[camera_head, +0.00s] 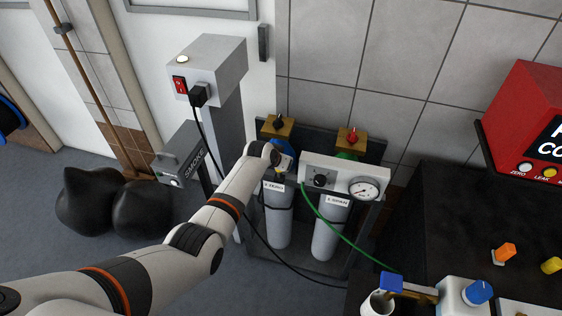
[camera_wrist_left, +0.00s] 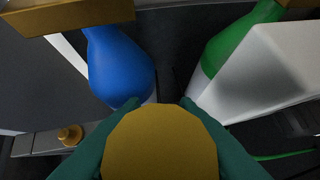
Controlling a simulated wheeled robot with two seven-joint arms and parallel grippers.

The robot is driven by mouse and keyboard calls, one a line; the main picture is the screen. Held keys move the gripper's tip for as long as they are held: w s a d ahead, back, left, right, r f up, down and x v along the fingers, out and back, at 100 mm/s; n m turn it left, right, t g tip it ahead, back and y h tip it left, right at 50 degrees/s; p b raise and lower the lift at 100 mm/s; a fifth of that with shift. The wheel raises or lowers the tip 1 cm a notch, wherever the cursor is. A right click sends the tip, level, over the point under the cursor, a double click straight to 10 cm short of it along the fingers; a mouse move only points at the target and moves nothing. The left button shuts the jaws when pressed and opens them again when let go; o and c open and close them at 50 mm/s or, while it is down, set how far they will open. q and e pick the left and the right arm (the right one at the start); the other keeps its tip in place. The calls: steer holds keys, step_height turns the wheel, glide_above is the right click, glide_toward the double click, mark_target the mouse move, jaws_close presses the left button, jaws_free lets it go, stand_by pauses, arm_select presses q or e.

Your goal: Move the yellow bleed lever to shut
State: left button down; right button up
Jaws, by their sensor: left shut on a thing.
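My left gripper (camera_head: 284,166) reaches in front of the blue-necked cylinder marked ZERO (camera_head: 278,215), beside the white regulator box. In the left wrist view its dark green fingers (camera_wrist_left: 160,128) are shut on a rounded yellow thing (camera_wrist_left: 160,145), which looks like the yellow bleed lever. The yellow fills the space between the fingers, and its shape and setting beyond are hidden. In the head view the hand covers most of it. The blue neck (camera_wrist_left: 122,65) is just beyond the fingertips. My right gripper is not in view.
The regulator box (camera_head: 345,180) with a gauge (camera_head: 365,189) stands at the right, in front of the SPAN cylinder (camera_head: 328,230). A grey post (camera_head: 222,115) with a switch and a black cable is at the left. A dark bench (camera_head: 440,230) is at the right.

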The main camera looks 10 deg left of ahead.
arm_select(q)
steer(key=c, duration=1.1)
jaws_free()
steer(key=shift+w, duration=0.1)
steer(key=shift+s+r, duration=0.25)
steer(key=shift+r, duration=0.1)
steer(key=p+v, duration=0.1)
steer(key=v, duration=1)
steer(key=shift+a, duration=0.1)
